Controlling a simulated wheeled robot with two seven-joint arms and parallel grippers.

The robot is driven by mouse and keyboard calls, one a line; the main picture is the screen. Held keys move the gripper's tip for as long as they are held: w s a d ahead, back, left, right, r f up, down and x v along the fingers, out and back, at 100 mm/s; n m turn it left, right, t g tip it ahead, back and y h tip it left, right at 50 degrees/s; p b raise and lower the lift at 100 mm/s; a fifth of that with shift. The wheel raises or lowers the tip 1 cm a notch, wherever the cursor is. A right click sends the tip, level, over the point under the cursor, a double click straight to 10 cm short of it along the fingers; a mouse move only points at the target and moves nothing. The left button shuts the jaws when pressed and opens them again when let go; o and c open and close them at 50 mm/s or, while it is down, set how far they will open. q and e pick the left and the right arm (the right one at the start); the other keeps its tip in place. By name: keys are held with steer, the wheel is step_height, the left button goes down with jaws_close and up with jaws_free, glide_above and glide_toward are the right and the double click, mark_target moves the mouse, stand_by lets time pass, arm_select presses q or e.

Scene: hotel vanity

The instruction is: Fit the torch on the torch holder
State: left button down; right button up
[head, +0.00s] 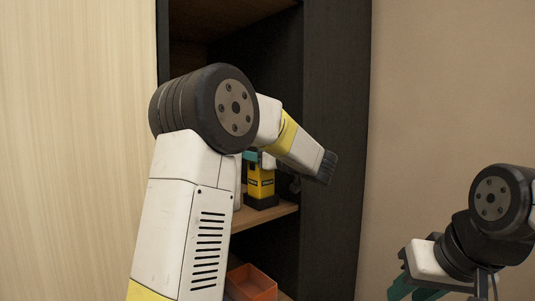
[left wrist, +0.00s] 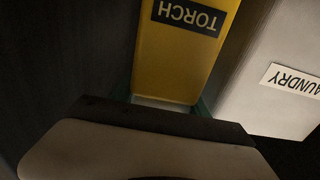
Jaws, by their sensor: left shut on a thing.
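The yellow torch (head: 262,180) with a black label stands upright on the wooden shelf in the dark cabinet. Below it is a black base (head: 262,201), which may be the torch holder; I cannot tell whether the two are joined or only touching. My left gripper (head: 256,159), mostly hidden behind my own arm, is at the top of the torch. In the left wrist view the torch (left wrist: 178,55) shows its label "TORCH" upside down, with teal fingers at its sides, shut on it. My right gripper (head: 425,290) is low at the right, cut off by the frame edge.
A white thing labelled "LAUNDRY" (left wrist: 275,75) is close beside the torch. The shelf (head: 265,217) has a front edge below the torch. An orange tray (head: 250,283) lies lower down. The dark cabinet side panel (head: 335,215) stands to the right of the torch.

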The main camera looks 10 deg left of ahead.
arm_select(q)
steer(key=shift+f, duration=0.25)
steer(key=shift+c, duration=2.4)
jaws_free()
